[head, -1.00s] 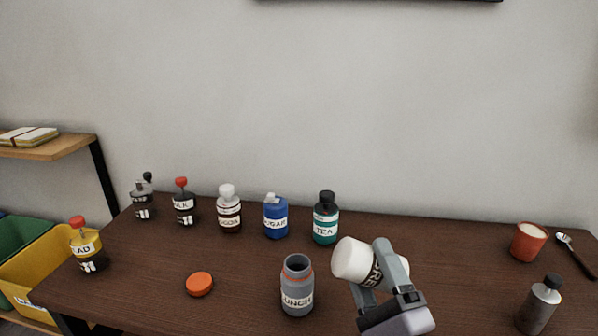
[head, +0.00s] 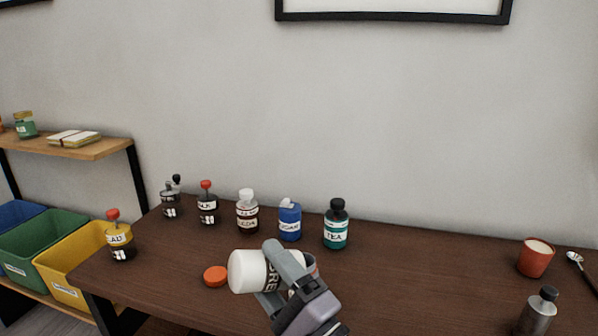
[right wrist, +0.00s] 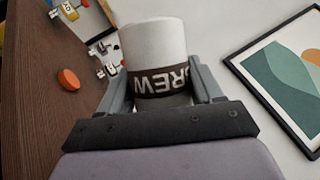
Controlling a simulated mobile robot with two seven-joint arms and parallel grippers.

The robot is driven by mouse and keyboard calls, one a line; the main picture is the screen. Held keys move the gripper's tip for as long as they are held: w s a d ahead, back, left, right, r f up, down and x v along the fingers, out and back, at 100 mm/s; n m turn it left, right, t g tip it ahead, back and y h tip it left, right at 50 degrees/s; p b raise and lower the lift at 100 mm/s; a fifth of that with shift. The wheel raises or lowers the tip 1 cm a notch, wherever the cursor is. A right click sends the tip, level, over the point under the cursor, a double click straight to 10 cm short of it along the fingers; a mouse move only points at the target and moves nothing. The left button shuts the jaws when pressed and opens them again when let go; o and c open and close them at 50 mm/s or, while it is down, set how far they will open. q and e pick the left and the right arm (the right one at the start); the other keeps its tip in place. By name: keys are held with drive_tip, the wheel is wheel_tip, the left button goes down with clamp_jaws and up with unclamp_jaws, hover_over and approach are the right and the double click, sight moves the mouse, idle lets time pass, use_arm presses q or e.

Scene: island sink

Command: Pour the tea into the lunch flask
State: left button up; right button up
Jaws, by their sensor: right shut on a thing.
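My right gripper (head: 278,275) is shut around a white container (head: 247,271) with a dark band reading "BREW". The container is tipped on its side, its white end to the left. It also shows between the fingers in the right wrist view (right wrist: 154,45). No stream of liquid is visible. The teal bottle labelled TEA (head: 336,231), with a black top, stands upright at the back. My left gripper is not in view.
An orange lid (head: 215,276) lies left of the container. Several labelled bottles, including the blue sugar bottle (head: 290,222), line the back left. A red cup (head: 535,258), a spoon (head: 581,268) and a grey bottle (head: 538,312) are at right. The table right of centre is clear.

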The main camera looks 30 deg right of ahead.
sight(255, 256)
drive_tip(key=a+r+n+g+y, duration=0.1)
drive_tip(key=n, duration=0.1)
drive_tip(key=a+r+n+g+y, duration=0.1)
drive_tip(key=n+y, duration=0.1)
drive_tip(key=w+a+r+n+g+y+p, duration=0.1)
drive_tip(key=n+y, duration=0.1)
drive_tip(key=shift+n, duration=0.3)
drive_tip(key=n+g, duration=0.1)
drive_tip(key=n, duration=0.1)
drive_tip(key=n+g+y, duration=0.1)
drive_tip(key=w+r+n+g+y+p, duration=0.1)
drive_tip(key=n, duration=0.1)
drive_tip(key=shift+a+n, duration=0.1)
drive_tip(key=shift+n, duration=0.2)
drive_tip(key=n, duration=0.1)
drive_tip(key=n+g, duration=0.2)
drive_tip(key=shift+w+d+r+n+p, duration=0.25)
drive_tip(key=shift+d+r+n+p, duration=0.05)
drive_tip(key=shift+r+n+p, duration=0.1)
drive_tip(key=w+d+r+n+h+p, duration=0.1)
drive_tip(key=d+r+n+h, duration=0.1)
drive_tip(key=d, duration=0.4)
drive_tip(key=w+d+r+n+g+h+p, duration=0.1)
drive_tip(key=d+r+n+h+p, duration=0.1)
drive_tip(key=d+r+h, duration=0.2)
drive_tip(key=shift+w+d+r+n+h, duration=0.25)
drive_tip(key=shift+w+d+n+h, duration=0.15)
drive_tip(key=shift+d+h, duration=0.65)
drive_tip(key=shift+d, duration=0.1)
